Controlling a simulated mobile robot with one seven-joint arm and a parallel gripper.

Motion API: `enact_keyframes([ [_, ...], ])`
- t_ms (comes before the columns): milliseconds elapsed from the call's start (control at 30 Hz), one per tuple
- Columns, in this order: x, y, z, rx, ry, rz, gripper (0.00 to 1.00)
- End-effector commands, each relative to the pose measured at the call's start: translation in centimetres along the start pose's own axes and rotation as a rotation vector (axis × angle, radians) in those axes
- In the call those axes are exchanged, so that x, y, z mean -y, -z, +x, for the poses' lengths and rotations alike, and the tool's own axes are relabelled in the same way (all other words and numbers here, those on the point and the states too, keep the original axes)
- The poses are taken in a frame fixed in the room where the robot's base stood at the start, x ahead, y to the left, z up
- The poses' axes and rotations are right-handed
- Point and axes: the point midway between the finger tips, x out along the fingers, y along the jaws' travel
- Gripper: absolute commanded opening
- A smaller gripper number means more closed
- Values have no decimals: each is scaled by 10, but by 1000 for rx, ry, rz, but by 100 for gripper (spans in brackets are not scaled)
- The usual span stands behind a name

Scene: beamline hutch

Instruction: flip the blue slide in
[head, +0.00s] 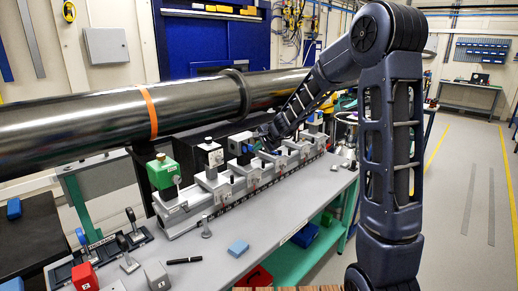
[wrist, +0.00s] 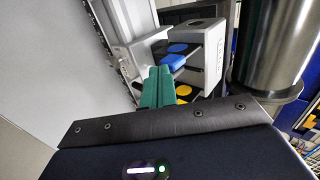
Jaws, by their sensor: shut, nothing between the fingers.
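A blue tab (wrist: 173,61), which looks like the blue slide, sticks out of a grey and black housing (wrist: 205,55) in the wrist view. A blue disc (wrist: 178,48) shows just above it and a yellow disc (wrist: 183,90) below it. My gripper's green fingers (wrist: 160,73) are shut and empty, with their tips close beside the tab; I cannot tell whether they touch it. In the head view my gripper (head: 262,149) is at the long rail (head: 215,207), beside a blue-faced unit (head: 240,143). The slide itself is too small to make out there.
A large steel pipe (head: 70,125) runs behind the rail, and its cylinder (wrist: 270,45) stands close on the right in the wrist view. A green-topped unit (head: 162,171) sits at the rail's left.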

Motion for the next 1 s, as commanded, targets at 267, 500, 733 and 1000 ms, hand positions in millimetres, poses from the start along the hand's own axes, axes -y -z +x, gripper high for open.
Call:
enact_keyframes([
  [267,8,0,10,1,-1,-3,0],
  [500,30,0,33,1,-1,-1,0],
  [733,34,0,36,0,1,0,0],
  [1000,33,-1,34,0,2,0,0],
])
